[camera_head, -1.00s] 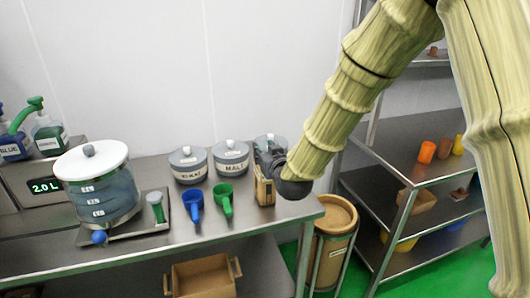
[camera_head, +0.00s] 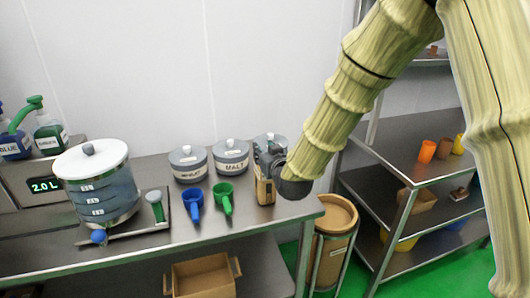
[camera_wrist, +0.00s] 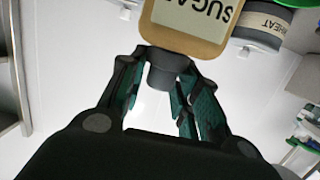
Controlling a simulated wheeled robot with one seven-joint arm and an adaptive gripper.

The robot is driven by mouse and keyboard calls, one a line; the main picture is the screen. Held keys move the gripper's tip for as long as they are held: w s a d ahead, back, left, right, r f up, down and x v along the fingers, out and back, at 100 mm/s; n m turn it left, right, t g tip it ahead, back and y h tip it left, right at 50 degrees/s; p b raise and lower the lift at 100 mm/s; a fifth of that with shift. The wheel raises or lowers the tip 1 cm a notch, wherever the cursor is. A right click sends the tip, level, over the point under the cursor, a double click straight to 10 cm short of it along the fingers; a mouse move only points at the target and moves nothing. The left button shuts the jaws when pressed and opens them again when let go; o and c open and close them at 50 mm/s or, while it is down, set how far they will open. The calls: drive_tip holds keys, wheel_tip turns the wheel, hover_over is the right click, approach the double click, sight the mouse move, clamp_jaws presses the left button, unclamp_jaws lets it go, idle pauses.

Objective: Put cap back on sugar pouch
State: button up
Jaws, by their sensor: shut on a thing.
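The sugar pouch (camera_head: 265,193) is a tan pack standing upright at the right end of the steel table. In the wrist view the pouch (camera_wrist: 192,30) shows a pale label with upside-down lettering. The dark grey cap (camera_wrist: 162,76) is at the pouch's mouth, between my fingers; I cannot tell how fully it is seated. My gripper (camera_wrist: 160,70) is shut on the cap.
Grey lidded pots (camera_head: 231,158) stand behind the pouch, one close to my gripper. A green scoop (camera_head: 224,198) and a blue scoop (camera_head: 193,204) lie to the left. A large white-lidded container (camera_head: 96,185) stands farther left. A brown-lidded bin (camera_head: 333,216) is beside the table's right edge.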

drive_tip(key=o, duration=1.3)
drive_tip(key=shift+c, duration=0.2)
drive_tip(key=shift+r, duration=0.1)
drive_tip(key=shift+r+p, duration=2)
drive_tip(key=shift+r, duration=1.45)
drive_tip(key=shift+c, duration=0.4)
clamp_jaws()
